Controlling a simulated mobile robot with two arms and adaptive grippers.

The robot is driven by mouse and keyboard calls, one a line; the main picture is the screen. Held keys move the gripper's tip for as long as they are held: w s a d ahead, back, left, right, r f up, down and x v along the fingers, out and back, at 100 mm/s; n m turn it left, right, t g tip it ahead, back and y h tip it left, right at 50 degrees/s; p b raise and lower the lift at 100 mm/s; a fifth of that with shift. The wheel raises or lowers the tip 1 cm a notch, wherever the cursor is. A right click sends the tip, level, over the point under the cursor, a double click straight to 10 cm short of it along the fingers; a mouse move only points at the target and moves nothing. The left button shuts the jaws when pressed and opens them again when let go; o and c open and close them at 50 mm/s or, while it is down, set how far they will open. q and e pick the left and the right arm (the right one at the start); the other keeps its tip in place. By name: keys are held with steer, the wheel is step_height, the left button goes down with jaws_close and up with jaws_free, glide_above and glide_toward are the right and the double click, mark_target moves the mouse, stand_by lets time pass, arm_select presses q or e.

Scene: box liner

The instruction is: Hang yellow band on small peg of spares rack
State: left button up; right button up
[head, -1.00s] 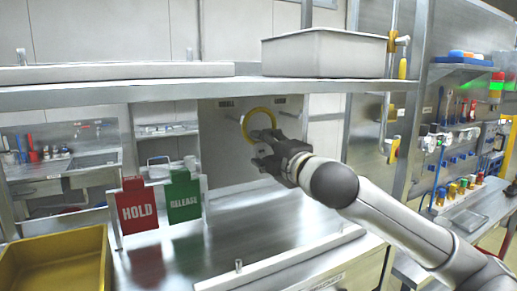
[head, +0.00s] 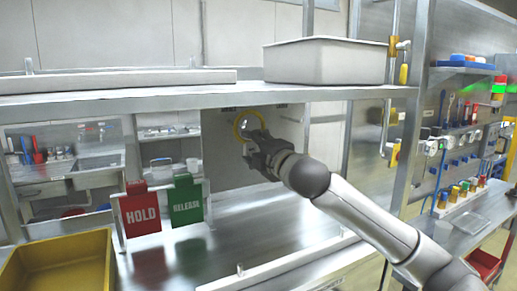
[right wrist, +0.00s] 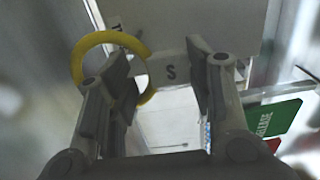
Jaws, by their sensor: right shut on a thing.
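The yellow band (head: 239,121) is an upright ring in front of the pale spares rack panel (head: 228,172), under the shelf. It also shows at the left finger in the right wrist view (right wrist: 77,62). My right gripper (head: 252,143) is shut on the band at its lower right side. A small dark part, possibly a peg, shows near the ring's top. I cannot tell whether the band touches it. My left gripper is not in view.
A metal shelf (head: 190,100) with a grey bin (head: 325,62) spans above the arm. Red HOLD (head: 141,212) and green RELEASE (head: 186,203) signs stand left of the panel. A yellow tray (head: 60,265) is front left. The bench below the gripper is mostly clear.

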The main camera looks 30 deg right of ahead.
steer(key=shift+w+r, duration=0.1)
steer(key=shift+w, duration=0.8)
steer(key=shift+w+d, duration=0.15)
steer(key=shift+w, duration=1.3)
arm_select(q)
steer(key=shift+s+f+b, duration=0.15)
steer(key=shift+f+b, duration=0.2)
arm_select(e)
steer(key=w+f, duration=0.2)
steer(key=f, duration=0.1)
steer(key=shift+w, duration=0.25)
steer(key=o, duration=1.1)
steer(key=shift+r, duration=0.1)
